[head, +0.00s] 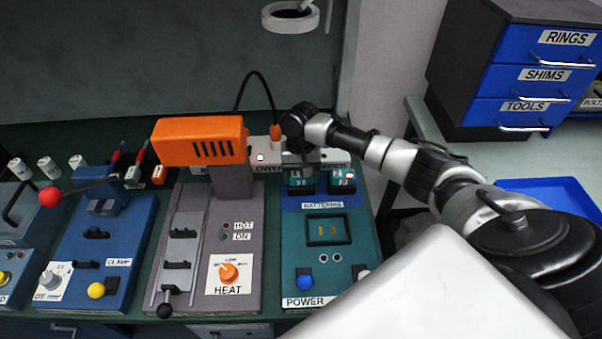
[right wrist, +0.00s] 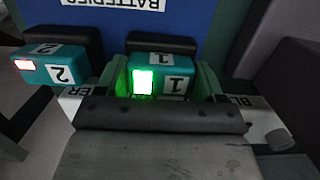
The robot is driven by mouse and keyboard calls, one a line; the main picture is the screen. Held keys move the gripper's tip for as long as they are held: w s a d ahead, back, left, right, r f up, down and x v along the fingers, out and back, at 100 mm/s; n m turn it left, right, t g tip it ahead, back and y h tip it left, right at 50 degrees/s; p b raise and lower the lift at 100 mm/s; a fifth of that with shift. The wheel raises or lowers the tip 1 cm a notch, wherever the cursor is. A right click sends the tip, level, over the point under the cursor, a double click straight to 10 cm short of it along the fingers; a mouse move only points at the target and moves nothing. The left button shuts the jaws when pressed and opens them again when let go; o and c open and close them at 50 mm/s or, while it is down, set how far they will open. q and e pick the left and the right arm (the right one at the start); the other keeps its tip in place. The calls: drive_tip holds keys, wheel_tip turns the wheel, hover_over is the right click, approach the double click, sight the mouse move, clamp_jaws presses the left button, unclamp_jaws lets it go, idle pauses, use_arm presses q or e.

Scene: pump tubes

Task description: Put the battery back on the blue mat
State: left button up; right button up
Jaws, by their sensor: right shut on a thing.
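The blue mat (head: 350,201), labelled BATTERIES, lies at the back of the power panel; it also shows in the right wrist view (right wrist: 200,18). A teal battery marked 1 (right wrist: 175,64), with a lit green window, is between the fingers of my right gripper (right wrist: 162,82), which is shut on it. In the head view my right gripper (head: 300,168) comes down over this battery at the mat's back left. I cannot tell whether the battery touches the mat. Battery 2 (head: 343,178), with a red and white window in the right wrist view (right wrist: 50,68), stands beside it, apart.
The power panel (head: 356,250) has an empty framed slot (head: 327,230) with gold contacts in front of the mat. The grey heat unit (head: 205,270) with an orange head (head: 200,141) stands close on the left. A blue drawer cabinet (head: 530,75) stands at the right.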

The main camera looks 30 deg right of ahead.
drive_tip(key=shift+f, duration=0.1)
drive_tip(key=o, duration=1.2)
drive_tip(key=shift+f, duration=0.1)
drive_tip(key=r, duration=0.4)
drive_tip(key=w+r, duration=0.1)
drive_tip(key=r, duration=0.7)
drive_tip(key=shift+w+d+r+b, duration=0.15)
drive_tip(key=shift+d+b, duration=0.15)
drive_tip(key=shift+d, duration=0.05)
